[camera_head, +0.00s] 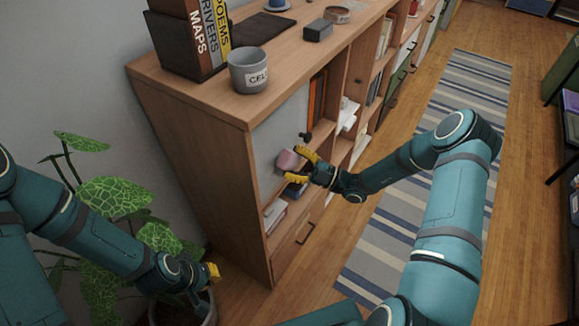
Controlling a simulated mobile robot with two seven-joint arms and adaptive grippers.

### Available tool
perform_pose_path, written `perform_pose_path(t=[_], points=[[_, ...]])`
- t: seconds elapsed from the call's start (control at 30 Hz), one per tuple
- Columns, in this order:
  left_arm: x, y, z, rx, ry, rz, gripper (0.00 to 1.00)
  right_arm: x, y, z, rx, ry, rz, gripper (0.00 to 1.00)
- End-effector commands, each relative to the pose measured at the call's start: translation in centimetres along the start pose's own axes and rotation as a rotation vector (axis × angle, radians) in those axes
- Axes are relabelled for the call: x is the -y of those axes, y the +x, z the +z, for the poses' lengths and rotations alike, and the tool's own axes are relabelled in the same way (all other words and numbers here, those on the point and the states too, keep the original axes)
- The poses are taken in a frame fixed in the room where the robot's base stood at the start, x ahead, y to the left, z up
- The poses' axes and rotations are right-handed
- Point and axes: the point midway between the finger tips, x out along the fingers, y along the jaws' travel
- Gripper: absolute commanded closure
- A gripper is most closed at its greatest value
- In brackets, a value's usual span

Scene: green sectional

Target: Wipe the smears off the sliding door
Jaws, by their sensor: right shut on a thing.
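The sliding door (276,130) is a grey panel on the front of the wooden shelf unit, in its upper left bay. A small dark knob shows near its right edge. My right gripper (303,163) has yellow fingers and is shut on a pink block, likely a sponge (287,161). The pink block is at the lower part of the door; I cannot tell whether it touches the panel. I cannot make out any smears at this size. My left gripper (211,272) hangs low at the left, beside the plant; only a yellow fingertip shows clearly.
The shelf unit's top (206,92) holds a grey pot (248,70), a book holder (190,45) and a dark box (318,30). A leafy plant (115,196) stands left of the unit. A striped rug (470,85) lies on the floor to the right.

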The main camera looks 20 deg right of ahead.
Motion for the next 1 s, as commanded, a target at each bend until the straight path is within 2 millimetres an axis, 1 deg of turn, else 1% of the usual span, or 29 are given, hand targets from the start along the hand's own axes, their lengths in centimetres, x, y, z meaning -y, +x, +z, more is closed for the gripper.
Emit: perform_pose_path(t=[0.1,0.37,0.8,1.0], points=[[0.1,0.1,0.0,0.000,0.000,0.000,1.00,-0.5,-0.2,0.5,0.001,-0.001,0.000,0.71],[-0.1,-0.3,0.0,0.000,0.000,0.000,1.00,-0.7,0.0,0.6,0.000,0.000,0.000,0.71],[-0.7,-1.9,-0.2,0.000,0.000,0.000,1.00,1.6,1.0,-1.5,0.000,0.002,0.000,0.71],[-0.8,-2.1,-0.2,0.000,0.000,0.000,1.00,2.2,1.2,-1.9,0.000,0.001,0.000,0.71]])
